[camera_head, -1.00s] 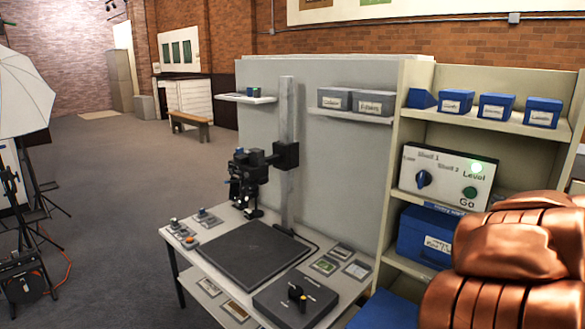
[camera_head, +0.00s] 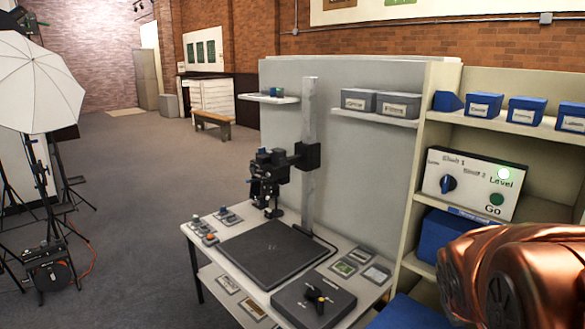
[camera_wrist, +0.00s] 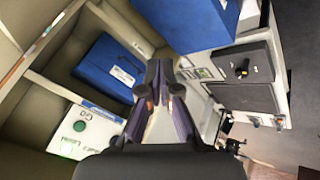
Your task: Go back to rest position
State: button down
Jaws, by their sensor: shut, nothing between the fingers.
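My gripper (camera_wrist: 158,88) shows in the wrist view with its two dark fingers together and nothing between them. It is in the air in front of the shelf unit and the copy stand table. In the head view only my copper-coloured arm shows at the lower right, and it hides part of the lower shelves. The gripper itself is not seen there.
A control box (camera_head: 472,183) with a blue knob and a lit green lamp stands on a shelf (camera_head: 500,123). Blue boxes (camera_wrist: 105,72) sit on the shelves. A copy stand table (camera_head: 212,252) is at centre. An umbrella light (camera_head: 38,85) stands left. Open floor (camera_head: 135,190) lies between.

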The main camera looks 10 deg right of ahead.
jog(key=s+a+f+g+y, duration=0.2)
jog(key=s+a+g, duration=0.1)
jog(key=s+a, duration=0.6)
jog(key=s+a+f+g+y, duration=0.3)
jog(key=s+a, duration=0.6)
jog(key=a, duration=0.2)
jog(key=shift+f+n, duration=0.25)
jog(key=shift+n, duration=0.05)
